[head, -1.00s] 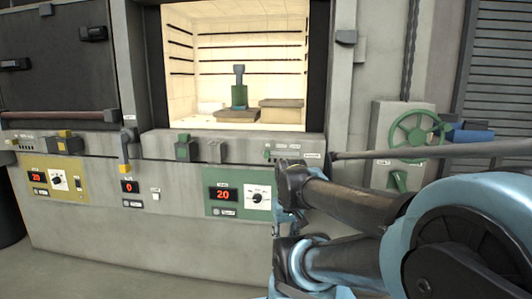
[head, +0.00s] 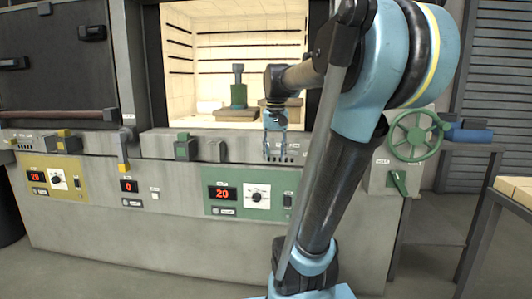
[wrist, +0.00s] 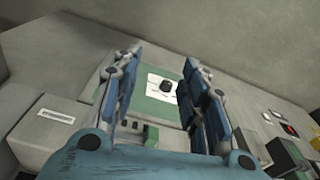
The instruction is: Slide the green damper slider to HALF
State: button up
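My gripper (head: 275,152) hangs fingers down in front of the furnace, just above the ledge at the right end of the control front. In the wrist view my gripper (wrist: 163,60) is open, its two blue fingers well apart. A small green knob, which looks like the damper slider (wrist: 151,132), shows between the fingers near the palm, partly hidden by the gripper body. It is not clearly visible in the head view, where the fingers cover that spot. I see no grip on it. Its position along the track cannot be read.
A green panel (head: 231,209) with a display reading 20 and a dial (head: 257,197) lies below the ledge. A green block (head: 183,147) stands to the left. The lit furnace chamber (head: 240,25) is open behind. A green handwheel (head: 417,134) is at the right.

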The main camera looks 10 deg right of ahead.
jog(key=w+r+m+g, duration=0.1)
jog(key=w+r, duration=0.5)
jog(key=w, duration=0.3)
jog(key=w+r+m, duration=0.1)
jog(key=w+r, duration=0.6)
jog(key=w, duration=0.2)
notch_tip(320, 180, down, 18)
jog(key=shift+w+d+r, duration=0.15)
grip_shut()
